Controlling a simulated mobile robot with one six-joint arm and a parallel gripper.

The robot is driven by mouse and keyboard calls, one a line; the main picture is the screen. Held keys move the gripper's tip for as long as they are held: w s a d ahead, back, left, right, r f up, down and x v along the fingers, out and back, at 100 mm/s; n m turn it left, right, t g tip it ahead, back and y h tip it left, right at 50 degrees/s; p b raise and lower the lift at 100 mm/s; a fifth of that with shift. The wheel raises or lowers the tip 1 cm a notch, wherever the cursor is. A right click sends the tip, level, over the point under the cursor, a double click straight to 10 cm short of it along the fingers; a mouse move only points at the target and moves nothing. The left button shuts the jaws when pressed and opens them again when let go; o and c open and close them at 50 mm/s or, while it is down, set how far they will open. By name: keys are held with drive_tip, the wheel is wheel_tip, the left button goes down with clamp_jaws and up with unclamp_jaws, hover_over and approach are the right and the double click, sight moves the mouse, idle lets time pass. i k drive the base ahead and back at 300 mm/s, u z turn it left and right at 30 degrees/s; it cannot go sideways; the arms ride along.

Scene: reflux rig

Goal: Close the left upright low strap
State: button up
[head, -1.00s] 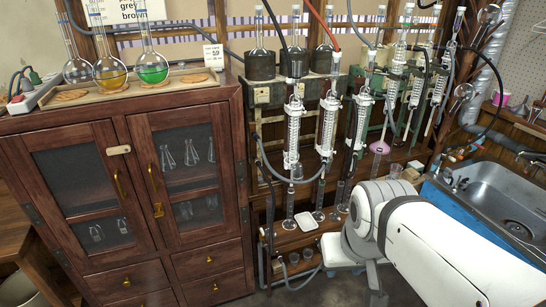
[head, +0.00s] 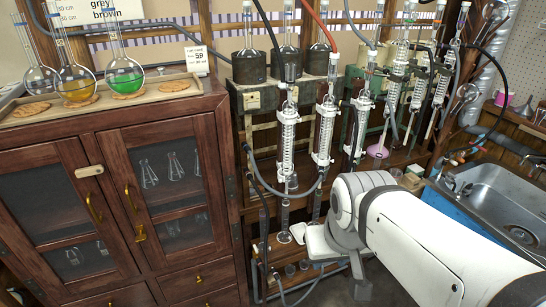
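Several glass condensers with white fittings hang in a row in front of a wooden rack. The leftmost condenser (head: 287,140) stands upright, with a white band (head: 286,178) low on it that looks like the low strap. At this size I cannot tell whether that strap is open or closed. A second condenser (head: 324,132) stands just to its right, and a third (head: 358,125) is further right. My white arm reaches in from the lower right, its bent joint below and right of these condensers.
A dark wooden cabinet (head: 165,190) with glass doors fills the left, with flasks of coloured liquid on a tray (head: 60,112). A metal sink (head: 510,200) is at the right. Hoses loop around the condensers.

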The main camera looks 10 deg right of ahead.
sight(281, 179)
drive_tip(key=z, duration=0.3)
drive_tip(key=i, duration=0.1)
drive_tip(key=z, duration=2)
drive_tip(key=k, duration=1)
drive_tip(key=u, duration=2)
drive_tip(key=i, duration=0.95)
drive_tip(key=u, duration=0.05)
